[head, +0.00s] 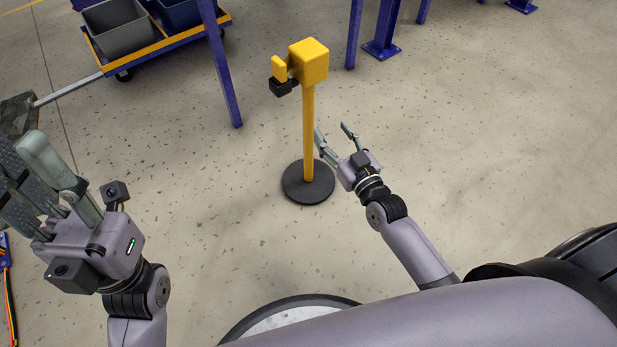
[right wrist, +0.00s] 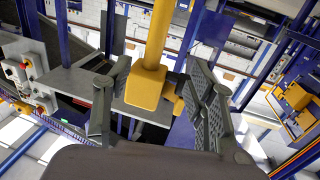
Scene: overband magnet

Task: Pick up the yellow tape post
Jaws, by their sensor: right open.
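The yellow tape post (head: 308,130) stands upright on a round black base in the middle of the head view. Its boxy yellow head has a small yellow and black piece on the left side. My right gripper (head: 332,130) is open and empty, just right of the pole, with its left finger close to it. In the right wrist view the post (right wrist: 145,90) shows between the two spread fingers (right wrist: 160,100); I cannot tell whether a finger touches it. My left gripper (head: 22,160) is open and empty at the left edge, well away from the post.
A blue cart (head: 165,48) with a grey bin (head: 118,30) stands at the upper left. A blue leg (head: 220,70) comes down left of the post, and more blue supports (head: 381,40) stand behind it. The speckled floor (head: 500,130) on the right is clear.

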